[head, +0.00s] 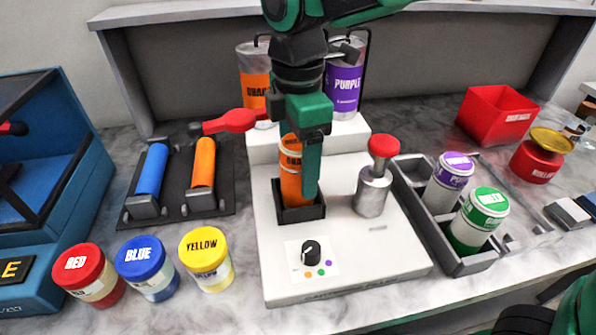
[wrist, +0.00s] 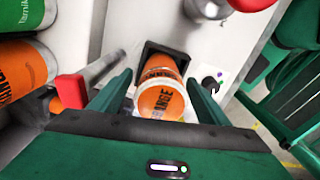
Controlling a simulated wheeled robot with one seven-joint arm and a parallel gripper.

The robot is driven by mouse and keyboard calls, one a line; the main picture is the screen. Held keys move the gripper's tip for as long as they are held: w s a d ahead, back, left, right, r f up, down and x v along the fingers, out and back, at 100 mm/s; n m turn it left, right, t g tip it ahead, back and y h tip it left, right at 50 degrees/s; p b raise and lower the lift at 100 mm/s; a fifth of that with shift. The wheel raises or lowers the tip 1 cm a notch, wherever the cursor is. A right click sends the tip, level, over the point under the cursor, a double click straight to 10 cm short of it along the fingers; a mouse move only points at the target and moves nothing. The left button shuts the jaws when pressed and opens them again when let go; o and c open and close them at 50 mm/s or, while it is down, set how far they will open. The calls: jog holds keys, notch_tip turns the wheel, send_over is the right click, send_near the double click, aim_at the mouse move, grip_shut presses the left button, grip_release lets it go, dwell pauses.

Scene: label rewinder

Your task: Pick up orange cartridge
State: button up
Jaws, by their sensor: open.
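The orange cartridge (head: 291,182) stands upright in a black square holder (head: 300,212) on the white machine base. In the wrist view the orange cartridge (wrist: 160,104) shows its lettered top, with the black holder (wrist: 165,55) around its lower end. My gripper (head: 308,188) is over the cartridge from above, its near finger hiding part of the cartridge's right side. In the wrist view my gripper (wrist: 158,98) is open, with one green finger on each side of the cartridge. I cannot tell whether either finger touches it.
A red-topped metal plunger (head: 373,190) stands close to the right of the holder. A red handle (head: 230,122) lies to the left. Orange and purple canisters (head: 345,85) stand behind. A dark tray (head: 462,264) at right holds purple and green cartridges.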

jog(key=shift+f, duration=1.1)
grip_shut()
jog(key=shift+r, duration=0.1)
